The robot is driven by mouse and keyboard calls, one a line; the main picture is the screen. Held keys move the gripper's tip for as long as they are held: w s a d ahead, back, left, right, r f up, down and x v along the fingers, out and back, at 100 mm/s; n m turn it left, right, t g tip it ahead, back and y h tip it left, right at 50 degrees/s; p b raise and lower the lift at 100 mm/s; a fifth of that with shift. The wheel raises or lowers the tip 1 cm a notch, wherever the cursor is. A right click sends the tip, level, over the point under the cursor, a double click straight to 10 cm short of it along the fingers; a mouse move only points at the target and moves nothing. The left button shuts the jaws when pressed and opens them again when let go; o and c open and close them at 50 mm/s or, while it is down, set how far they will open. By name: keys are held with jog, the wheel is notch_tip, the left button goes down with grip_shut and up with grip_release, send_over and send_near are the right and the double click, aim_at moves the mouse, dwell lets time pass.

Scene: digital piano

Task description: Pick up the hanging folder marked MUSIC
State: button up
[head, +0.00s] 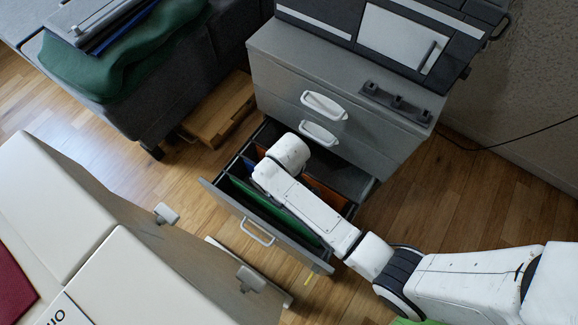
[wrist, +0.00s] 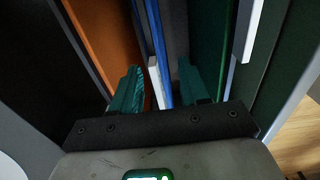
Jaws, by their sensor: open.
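My gripper (wrist: 159,72) is open inside the bottom drawer, its two green fingers pointing down among the hanging folders. Between the fingers in the wrist view are the thin edge of a blue folder (wrist: 160,40) and a small white piece (wrist: 155,82), perhaps a tab. An orange folder (wrist: 104,40) lies left of the fingers and a green folder (wrist: 207,40) right of them. No MUSIC marking can be read, so I cannot tell which folder bears it. In the head view my arm covers the gripper; the green folder (head: 268,209) and orange folder (head: 325,186) show beside it.
The bottom drawer (head: 218,196) of the grey cabinet (head: 285,55) is pulled out. The upper drawers are shut. White furniture (head: 60,205) stands close in front at left. A wooden box (head: 218,112) lies left of the cabinet. Bare floor (head: 420,200) shows at right.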

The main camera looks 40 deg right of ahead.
notch_tip(320, 180, down, 3)
jog(key=shift+r+b, duration=0.2)
jog(key=shift+b, duration=0.3)
grip_shut()
